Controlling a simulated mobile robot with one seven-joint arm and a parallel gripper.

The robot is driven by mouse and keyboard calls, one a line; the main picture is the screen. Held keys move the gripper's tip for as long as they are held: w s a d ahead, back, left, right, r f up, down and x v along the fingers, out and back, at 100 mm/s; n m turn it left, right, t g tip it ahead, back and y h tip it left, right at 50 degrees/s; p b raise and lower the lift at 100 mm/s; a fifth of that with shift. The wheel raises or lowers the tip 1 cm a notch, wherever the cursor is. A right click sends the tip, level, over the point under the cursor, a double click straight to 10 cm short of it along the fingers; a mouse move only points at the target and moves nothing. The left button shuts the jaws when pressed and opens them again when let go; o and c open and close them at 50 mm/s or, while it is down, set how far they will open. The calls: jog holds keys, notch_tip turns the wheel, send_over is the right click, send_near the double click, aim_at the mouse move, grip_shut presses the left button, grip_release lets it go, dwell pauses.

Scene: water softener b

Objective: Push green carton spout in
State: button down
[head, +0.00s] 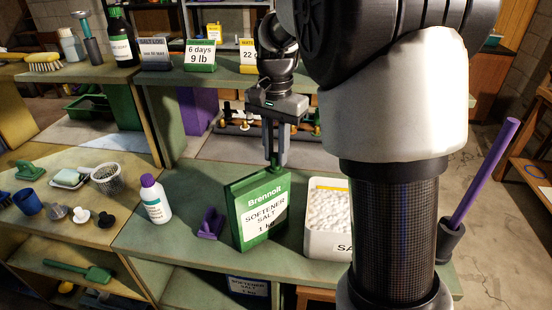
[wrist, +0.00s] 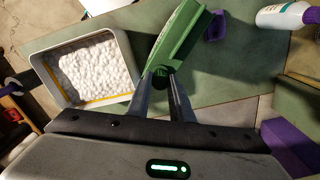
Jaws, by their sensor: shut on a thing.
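The green carton (head: 262,210), labelled softener salt, stands upright on the green bench top. It also shows from above in the wrist view (wrist: 184,42). My gripper (head: 275,163) points down at the top of the carton, at its right end in the head view. In the wrist view, my fingertips (wrist: 163,76) close around a small dark part at the near end of the carton's top, where the spout is. The fingers largely hide the spout, so I cannot tell how far it sticks out.
A white tub of salt pellets (head: 328,211) stands close to the right of the carton. A purple clip-like object (head: 211,224) and a white bottle with a purple cap (head: 155,200) stand to its left. Signs (head: 201,56) line the shelf behind.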

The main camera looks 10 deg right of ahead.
jog(key=shift+f, duration=0.45)
jog(key=c, duration=1.5)
grip_release()
jog(key=shift+r, duration=0.1)
notch_tip(320, 180, up, 17)
jog(key=p, duration=0.2)
jog(key=s+f+n+t, duration=0.2)
jog(key=s+n, duration=0.1)
jog(key=s, duration=0.4)
jog(key=s+f+n+t, duration=0.1)
jog(key=s+f+n, duration=0.2)
jog(key=s, duration=0.4)
jog(key=s+f+n+t+p, duration=0.1)
jog(key=s+f+n+t, duration=0.1)
jog(key=s, duration=0.6)
jog(key=shift+f+n+t, duration=0.3)
jog(key=shift+f+n, duration=0.05)
jog(key=shift+n, duration=0.15)
